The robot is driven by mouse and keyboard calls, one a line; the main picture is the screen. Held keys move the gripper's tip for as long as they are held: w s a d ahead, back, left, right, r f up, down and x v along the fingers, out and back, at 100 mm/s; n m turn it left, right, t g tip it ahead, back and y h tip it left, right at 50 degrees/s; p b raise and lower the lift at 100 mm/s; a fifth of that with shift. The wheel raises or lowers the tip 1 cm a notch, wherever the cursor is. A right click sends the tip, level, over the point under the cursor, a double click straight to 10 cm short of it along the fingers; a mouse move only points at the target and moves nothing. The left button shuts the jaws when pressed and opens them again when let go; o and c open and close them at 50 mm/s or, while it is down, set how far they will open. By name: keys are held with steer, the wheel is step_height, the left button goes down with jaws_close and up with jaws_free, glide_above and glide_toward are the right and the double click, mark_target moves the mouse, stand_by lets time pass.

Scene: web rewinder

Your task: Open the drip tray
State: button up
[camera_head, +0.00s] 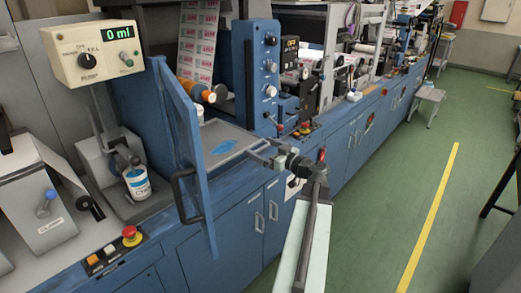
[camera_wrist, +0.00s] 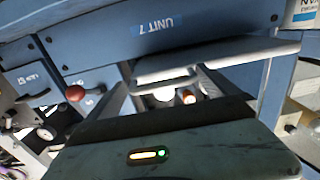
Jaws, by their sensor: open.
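The drip tray (camera_head: 232,134) is a shallow grey tray with a blue ink puddle on it, behind the open blue door on the press. My gripper (camera_head: 264,152) is open at the tray's front right edge, in front of the blue cabinet. In the wrist view, my gripper (camera_wrist: 172,92) faces a pale grey ledge (camera_wrist: 225,58), which looks like the tray's edge. I cannot tell whether the fingers touch it. No object shows clearly between the fingers.
The blue door (camera_head: 190,150) with a black handle stands open left of the tray. A red-knobbed lever (camera_wrist: 75,93) shows in the wrist view. A control box (camera_head: 92,52) reads 0 ml.

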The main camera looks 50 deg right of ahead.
steer(key=s, duration=0.7)
steer(key=shift+s+a, duration=0.35)
steer(key=shift+s, duration=0.05)
